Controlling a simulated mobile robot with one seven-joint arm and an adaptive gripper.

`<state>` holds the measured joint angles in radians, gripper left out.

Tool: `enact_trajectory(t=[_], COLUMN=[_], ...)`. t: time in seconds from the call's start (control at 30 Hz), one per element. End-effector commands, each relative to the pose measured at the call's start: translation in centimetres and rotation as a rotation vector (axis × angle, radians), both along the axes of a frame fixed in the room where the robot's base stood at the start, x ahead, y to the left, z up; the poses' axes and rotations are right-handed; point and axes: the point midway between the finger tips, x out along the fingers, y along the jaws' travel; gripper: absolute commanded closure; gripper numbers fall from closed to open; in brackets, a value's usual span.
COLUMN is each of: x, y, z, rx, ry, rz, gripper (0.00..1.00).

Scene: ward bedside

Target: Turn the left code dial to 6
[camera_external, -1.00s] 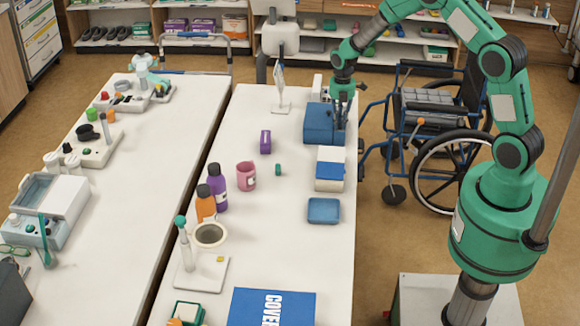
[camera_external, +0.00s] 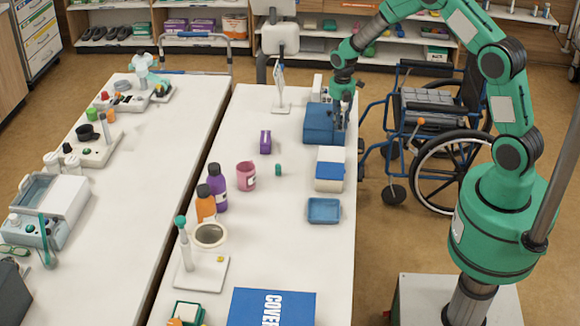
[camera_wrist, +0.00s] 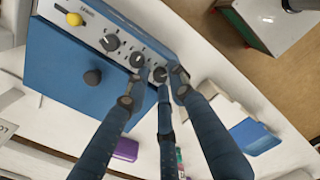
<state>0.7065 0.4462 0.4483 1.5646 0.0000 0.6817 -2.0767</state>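A blue box (camera_external: 319,125) stands at the far right of the right-hand table. In the wrist view it (camera_wrist: 65,60) has a pale panel along one edge with a yellow knob (camera_wrist: 75,19) and several black dials. One dial (camera_wrist: 110,43) is clear of the fingers. A second dial (camera_wrist: 137,60) is beside the left fingertip. A third dial (camera_wrist: 160,74) is between the fingertips. My gripper (camera_wrist: 158,86) has its fingers spread and close to the panel, with small gaps around the third dial. Contact and the dial numbers are too small to tell. My gripper (camera_external: 343,116) also shows at the box's right side.
A dark round knob (camera_wrist: 92,77) sticks out of the box's blue face. A white and blue box (camera_external: 330,170), a blue tray (camera_external: 324,210) and a purple box (camera_external: 265,142) stand nearby. A wheelchair (camera_external: 435,130) is beyond the table's right edge.

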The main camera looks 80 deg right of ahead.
Motion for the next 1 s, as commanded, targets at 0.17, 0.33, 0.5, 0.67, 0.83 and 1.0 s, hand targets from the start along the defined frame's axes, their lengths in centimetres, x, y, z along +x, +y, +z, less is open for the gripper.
enact_trajectory(t=[0.17,0.33,0.5,0.67,0.83,1.0], x=[0.0,0.0,0.0,0.0,0.0,0.0], y=[0.0,0.0,0.0,0.0,0.0,0.0], z=[-0.1,-0.1,1.8,4.3,6.9,9.4], rx=[0.000,0.000,-0.001,-0.001,-0.001,-0.001], ry=[0.000,0.000,-0.001,-0.001,-0.001,-0.001], rz=[0.134,0.266,0.314,0.312,0.311,0.311], gripper=[0.76,0.76,0.76,0.76,0.76,0.76])
